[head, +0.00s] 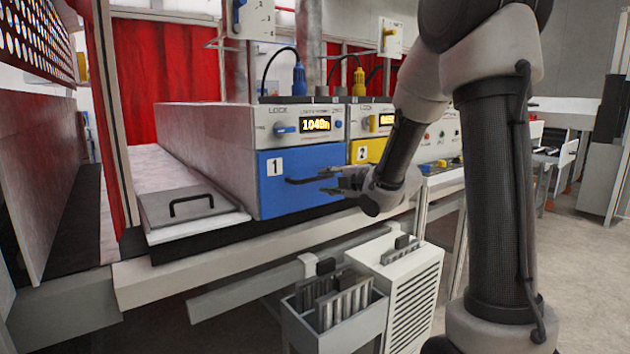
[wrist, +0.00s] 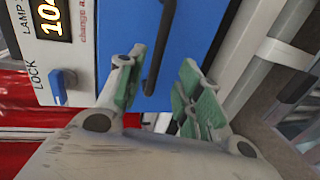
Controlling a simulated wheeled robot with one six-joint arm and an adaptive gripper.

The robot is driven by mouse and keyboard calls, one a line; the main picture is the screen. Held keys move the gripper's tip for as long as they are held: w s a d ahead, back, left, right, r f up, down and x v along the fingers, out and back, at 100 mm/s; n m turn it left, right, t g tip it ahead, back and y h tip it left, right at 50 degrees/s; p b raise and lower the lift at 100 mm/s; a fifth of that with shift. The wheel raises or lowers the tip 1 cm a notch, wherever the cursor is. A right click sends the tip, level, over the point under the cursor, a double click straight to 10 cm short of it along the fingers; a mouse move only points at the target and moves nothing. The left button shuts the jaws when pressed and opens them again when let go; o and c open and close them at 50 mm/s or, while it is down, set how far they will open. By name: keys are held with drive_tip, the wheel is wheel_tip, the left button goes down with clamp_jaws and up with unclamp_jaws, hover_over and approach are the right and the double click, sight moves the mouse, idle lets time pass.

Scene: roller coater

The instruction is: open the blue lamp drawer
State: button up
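The blue lamp drawer (head: 300,163), marked 1, is the front of the left unit and looks shut. Its dark bar handle (head: 300,181) runs across the blue face. In the wrist view the handle (wrist: 156,60) shows between the two green-padded fingers of my gripper (wrist: 163,65), with gaps at both sides. My gripper (head: 326,181) is open at the right part of the handle; whether it touches the handle I cannot tell. A blue lock knob (head: 286,129) sits above the drawer beside a lit display (head: 316,124); the knob also shows in the wrist view (wrist: 63,86).
A yellow drawer (head: 367,150), marked 2, adjoins on the right, partly behind my arm. A grey lid with a black handle (head: 190,207) lies left of the blue unit. Below stand a grey bin (head: 335,325) and a white vented box (head: 412,290). Open floor is at right.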

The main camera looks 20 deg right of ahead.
sight(316, 179)
drive_tip(key=shift+n, duration=0.3)
drive_tip(key=x, duration=0.7)
drive_tip(key=shift+w+a, duration=0.15)
drive_tip(key=shift+w, duration=0.25)
drive_tip(key=shift+r, duration=0.1)
clamp_jaws()
